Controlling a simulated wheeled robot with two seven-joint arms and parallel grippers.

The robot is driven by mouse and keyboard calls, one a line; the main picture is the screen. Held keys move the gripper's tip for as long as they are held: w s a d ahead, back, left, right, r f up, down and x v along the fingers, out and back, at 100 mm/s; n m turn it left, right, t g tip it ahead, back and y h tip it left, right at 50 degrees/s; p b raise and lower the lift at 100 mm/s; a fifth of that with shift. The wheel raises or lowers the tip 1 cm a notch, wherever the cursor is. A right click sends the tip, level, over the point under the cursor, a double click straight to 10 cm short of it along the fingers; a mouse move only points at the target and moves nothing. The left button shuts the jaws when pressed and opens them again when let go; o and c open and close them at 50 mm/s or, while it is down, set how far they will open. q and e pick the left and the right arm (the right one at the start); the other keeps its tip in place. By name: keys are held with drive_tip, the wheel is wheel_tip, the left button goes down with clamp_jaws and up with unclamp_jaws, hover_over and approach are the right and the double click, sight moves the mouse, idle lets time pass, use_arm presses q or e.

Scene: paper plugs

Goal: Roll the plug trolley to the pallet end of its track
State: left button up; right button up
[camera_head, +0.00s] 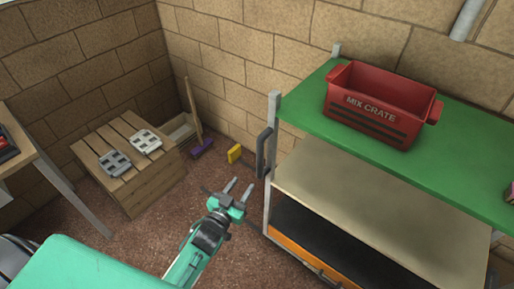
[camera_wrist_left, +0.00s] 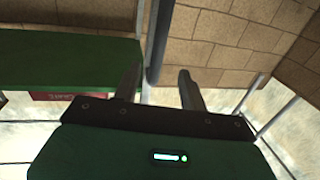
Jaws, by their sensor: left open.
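The green-topped shelf unit (camera_head: 300,117), which looks like the plug trolley, stands at the right with grey posts and a tan middle shelf (camera_head: 380,205). A dark upright handle (camera_head: 262,152) is on its left end. My left gripper (camera_head: 237,190) is open and empty, just below and left of the handle in the head view. In the left wrist view the handle (camera_wrist_left: 160,40) runs upright between the directions of the two fingertips (camera_wrist_left: 160,82); contact cannot be told. A slatted wooden block (camera_head: 148,192), perhaps the pallet, stands at the left. No track is clearly visible. My right gripper is out of view.
A red crate marked MIX CRATE (camera_head: 378,105) sits on the green top. Two grey pieces (camera_head: 115,163) (camera_head: 146,141) lie on the wooden block. A purple block (camera_head: 202,148) and a yellow block (camera_head: 235,154) are near the brick wall. Brown floor (camera_head: 150,232) lies open between block and shelf unit.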

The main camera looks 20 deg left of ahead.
sight(258, 161)
use_arm(q)
drive_tip(key=w, duration=0.4)
drive_tip(key=w+d+p, duration=0.1)
drive_tip(key=w, duration=0.3)
drive_tip(key=w+d+p, duration=0.1)
drive_tip(key=w, duration=0.3)
drive_tip(key=shift+r, duration=0.1)
drive_tip(key=shift+w+d, duration=0.1)
drive_tip(key=shift+w, duration=0.55)
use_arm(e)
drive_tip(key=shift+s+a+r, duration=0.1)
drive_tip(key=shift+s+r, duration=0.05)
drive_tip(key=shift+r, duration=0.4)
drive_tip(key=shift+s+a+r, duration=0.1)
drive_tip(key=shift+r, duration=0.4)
use_arm(q)
drive_tip(key=shift+c, duration=0.2)
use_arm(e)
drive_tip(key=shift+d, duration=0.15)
use_arm(q)
clamp_jaws()
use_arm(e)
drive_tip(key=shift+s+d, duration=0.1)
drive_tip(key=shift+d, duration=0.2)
